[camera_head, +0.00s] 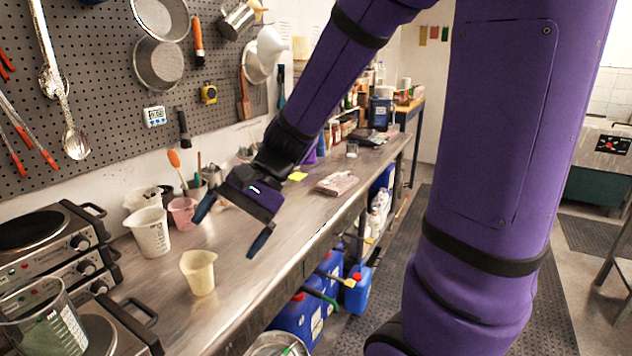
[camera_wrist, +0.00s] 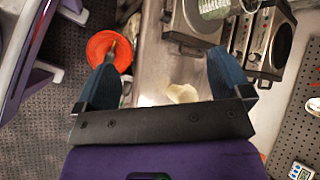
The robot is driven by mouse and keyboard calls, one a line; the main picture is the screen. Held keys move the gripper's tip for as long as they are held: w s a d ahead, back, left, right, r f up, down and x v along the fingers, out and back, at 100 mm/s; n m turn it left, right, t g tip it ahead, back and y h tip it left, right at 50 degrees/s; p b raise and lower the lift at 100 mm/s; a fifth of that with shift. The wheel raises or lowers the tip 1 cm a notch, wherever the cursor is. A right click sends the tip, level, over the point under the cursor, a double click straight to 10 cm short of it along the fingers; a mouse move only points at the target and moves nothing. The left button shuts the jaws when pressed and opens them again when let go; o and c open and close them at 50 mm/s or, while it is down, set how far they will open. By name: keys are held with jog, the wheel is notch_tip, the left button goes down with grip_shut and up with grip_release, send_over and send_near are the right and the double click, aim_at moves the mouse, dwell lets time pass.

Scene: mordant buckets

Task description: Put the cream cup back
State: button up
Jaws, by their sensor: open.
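The cream cup (camera_head: 199,275) stands upright on the steel bench, near its front edge. In the wrist view the cream cup (camera_wrist: 182,93) shows between my fingers, nearer the right one and partly cut off by the gripper body. My gripper (camera_head: 233,225) is open and empty, with blue fingers spread wide. It hangs above the bench, beyond the cup and to its right in the head view, apart from it. The open fingers (camera_wrist: 163,75) also show in the wrist view.
A white measuring jug (camera_head: 151,233) and a pink cup (camera_head: 184,213) stand near the wall. Hotplates (camera_head: 45,240) and a clear beaker (camera_head: 45,325) fill the left. A wrapped packet (camera_head: 337,183) lies farther along the bench. Blue canisters (camera_head: 298,318) stand below. Bare steel surrounds the cup.

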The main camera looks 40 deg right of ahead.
jog(key=s+d+r+n+t+h, duration=0.4)
jog(key=s+d+r+n+h, duration=0.4)
jog(key=s, duration=0.3)
jog(key=shift+s+d+r+t+h, duration=0.2)
jog(key=shift+r+t+h, duration=0.25)
jog(key=shift+r, duration=0.35)
dwell(1.4)
